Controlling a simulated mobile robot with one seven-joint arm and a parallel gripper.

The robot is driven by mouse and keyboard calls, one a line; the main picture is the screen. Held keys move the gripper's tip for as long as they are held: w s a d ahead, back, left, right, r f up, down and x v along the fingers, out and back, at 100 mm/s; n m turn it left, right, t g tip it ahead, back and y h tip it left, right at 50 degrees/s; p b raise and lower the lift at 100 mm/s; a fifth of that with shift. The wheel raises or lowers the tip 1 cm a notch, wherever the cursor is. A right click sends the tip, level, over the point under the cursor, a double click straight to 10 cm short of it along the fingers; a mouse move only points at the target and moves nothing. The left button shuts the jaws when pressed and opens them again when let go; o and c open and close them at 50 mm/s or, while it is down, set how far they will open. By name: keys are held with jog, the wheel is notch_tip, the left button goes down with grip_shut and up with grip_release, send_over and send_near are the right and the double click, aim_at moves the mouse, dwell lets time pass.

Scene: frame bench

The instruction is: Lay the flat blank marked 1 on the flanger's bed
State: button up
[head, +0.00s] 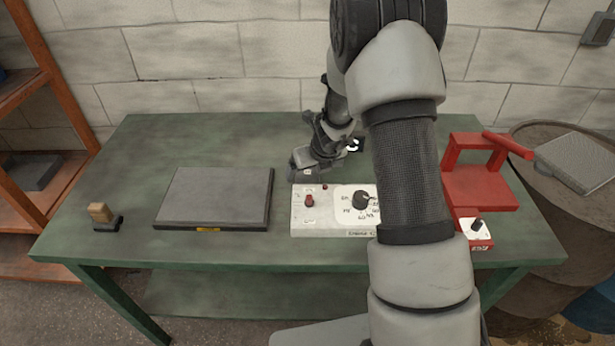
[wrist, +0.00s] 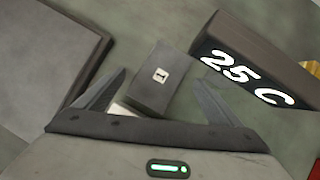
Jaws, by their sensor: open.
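The flat grey blank marked 1 (wrist: 158,95) shows in the wrist view between my gripper's spread fingers. My gripper (wrist: 159,77) is open, with a finger toward each side of the blank; I cannot tell its height above it. In the head view my gripper (head: 314,158) is over the back middle of the bench, and the blank (head: 305,173) shows just below it, partly hidden. A red machine (head: 480,188) with a lever and a small dial stands at the bench's right end. It looks like the flanger; its lower flat part is empty.
A white control box (head: 318,225) with a knob sits in front of the blank. A dark flat plate (head: 215,195) lies to the left. A dark block reading 25 C (wrist: 252,65) is close to my right finger. A wooden-handled tool (head: 103,214) sits far left on the green bench (head: 140,150).

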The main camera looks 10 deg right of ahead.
jog(key=shift+w+f, duration=0.25)
jog(key=shift+f, duration=0.2)
jog(key=c, duration=1.6)
jog(key=shift+c, duration=0.2)
jog(key=shift+r, duration=0.1)
